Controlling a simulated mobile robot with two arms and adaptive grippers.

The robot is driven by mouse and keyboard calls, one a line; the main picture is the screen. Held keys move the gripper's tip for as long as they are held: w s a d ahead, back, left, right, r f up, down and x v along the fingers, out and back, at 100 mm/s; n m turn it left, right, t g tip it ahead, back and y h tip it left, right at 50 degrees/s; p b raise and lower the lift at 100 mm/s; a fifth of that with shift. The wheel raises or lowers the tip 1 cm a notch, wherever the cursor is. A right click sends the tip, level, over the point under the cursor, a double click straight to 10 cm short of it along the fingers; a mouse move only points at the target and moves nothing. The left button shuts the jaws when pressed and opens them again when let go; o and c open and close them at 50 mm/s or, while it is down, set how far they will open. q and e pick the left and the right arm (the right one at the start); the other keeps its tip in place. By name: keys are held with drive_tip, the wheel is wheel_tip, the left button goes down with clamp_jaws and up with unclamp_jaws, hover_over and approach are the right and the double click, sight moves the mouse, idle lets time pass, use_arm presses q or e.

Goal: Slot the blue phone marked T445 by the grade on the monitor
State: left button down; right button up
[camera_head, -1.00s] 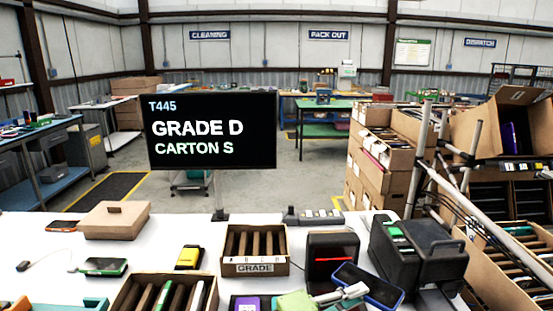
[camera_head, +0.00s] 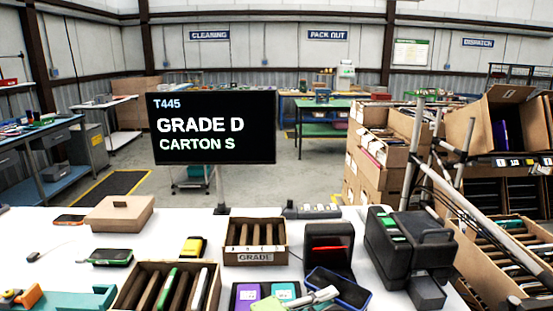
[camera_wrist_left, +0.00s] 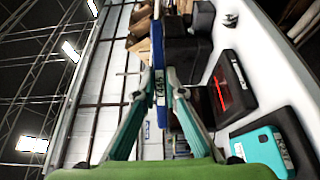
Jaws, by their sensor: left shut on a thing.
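The monitor (camera_head: 214,128) reads T445, GRADE D, CARTON S. My left gripper (camera_head: 318,297) is at the bottom of the head view, shut on a blue-edged phone (camera_head: 340,288). In the left wrist view the fingers (camera_wrist_left: 160,88) pinch the blue phone (camera_wrist_left: 162,112), seen nearly edge-on. A small label shows between the fingertips, too small to read surely. The phone is held in front of the black scanner (camera_head: 328,243) with a red line. A carton marked GRADE (camera_head: 255,257) stands left of the scanner. My right gripper is not in view.
Tilted cartons with slots stand at right, one upper carton (camera_head: 480,130) holding a purple item. A black boxy device (camera_head: 410,245) and a metal post are in between. A dark tray with a purple phone (camera_head: 247,296) and a teal phone (camera_head: 286,291) lies close to the gripper.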

use_arm(q)
drive_tip(key=w+a+f+n+t, duration=0.1)
drive_tip(key=w+a+f, duration=0.1)
drive_tip(key=a, duration=0.4)
drive_tip(key=shift+s+a+f+n+t+y, duration=1.2)
drive_tip(key=shift+s+a, duration=0.85)
drive_tip(key=shift+s, duration=3.65)
drive_tip(key=s+a+r+n+t+y, duration=0.2)
drive_tip(key=s+a+n+t+y, duration=0.3)
drive_tip(key=s+a, duration=0.95)
drive_tip(key=w+a+r+n+t+y, duration=0.1)
drive_tip(key=w+a+n+y, duration=0.3)
drive_tip(key=y, duration=0.4)
drive_tip(key=shift+a+r, duration=0.55)
drive_tip(key=shift+a, duration=0.05)
